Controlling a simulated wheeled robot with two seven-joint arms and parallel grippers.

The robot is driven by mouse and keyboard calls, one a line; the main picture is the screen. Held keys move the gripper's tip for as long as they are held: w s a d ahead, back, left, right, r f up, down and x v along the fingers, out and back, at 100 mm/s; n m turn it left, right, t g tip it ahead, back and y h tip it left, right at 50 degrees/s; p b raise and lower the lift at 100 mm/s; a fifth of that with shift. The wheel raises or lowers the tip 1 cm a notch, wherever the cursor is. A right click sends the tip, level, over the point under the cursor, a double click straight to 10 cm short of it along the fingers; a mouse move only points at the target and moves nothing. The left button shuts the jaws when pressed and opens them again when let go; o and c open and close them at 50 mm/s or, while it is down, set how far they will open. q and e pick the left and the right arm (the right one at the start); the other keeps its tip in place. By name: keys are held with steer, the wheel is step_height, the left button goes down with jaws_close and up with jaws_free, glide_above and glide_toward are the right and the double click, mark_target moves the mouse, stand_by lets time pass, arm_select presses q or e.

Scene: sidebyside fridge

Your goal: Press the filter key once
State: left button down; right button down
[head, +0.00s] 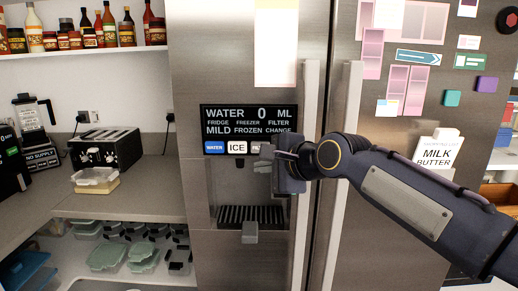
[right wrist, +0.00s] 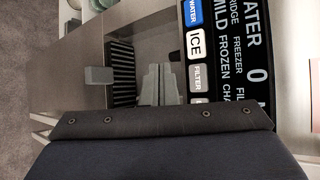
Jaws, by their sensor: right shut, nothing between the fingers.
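The dispenser panel (head: 248,118) on the fridge door is black, with a display reading WATER 0 ML and FRIDGE, FREEZER, FILTER over MILD, FROZEN, CHANGE. Below are the blue WATER key (head: 215,147) and the white ICE key (head: 237,147). The grey filter key (head: 257,148) is partly hidden by my right gripper (head: 264,161) in the head view. In the right wrist view the filter key (right wrist: 200,78) shows clearly. My right gripper's fingers (right wrist: 158,84) are shut and empty beside it, just below the key row; I cannot tell whether they touch the panel. My left gripper is not in view.
The dispenser recess with its slatted tray (head: 250,215) lies below the keys, with a grey block (head: 249,233) under it. Tall door handles (head: 306,180) stand close to my right wrist. A toaster (head: 105,147) and plastic containers (head: 110,255) are at the left.

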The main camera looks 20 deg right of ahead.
steer(key=p, duration=0.3)
glide_toward(255, 152)
step_height(255, 152, down, 2)
steer(key=w+a, duration=0.2)
steer(key=a, duration=0.1)
steer(key=shift+w+d+f, duration=0.1)
steer(key=shift+w+f, duration=0.05)
steer(key=shift+w, duration=0.25)
steer(key=shift+w+d+f, duration=0.15)
steer(key=shift+w, duration=0.25)
steer(key=shift+p, duration=0.4)
stand_by(0.6)
steer(key=shift+w+r, duration=0.1)
steer(key=shift+w, duration=0.1)
steer(key=shift+w+d, duration=0.15)
steer(key=shift+w, duration=0.05)
steer(key=shift+w+d+p, duration=0.1)
steer(key=shift+w+p, duration=0.3)
steer(key=shift+p, duration=0.1)
stand_by(0.5)
steer(key=shift+s, duration=0.1)
steer(key=shift+s+a+b, duration=0.25)
steer(key=shift+s+b, duration=0.1)
steer(key=shift+s, duration=0.35)
steer(key=shift+s, duration=0.1)
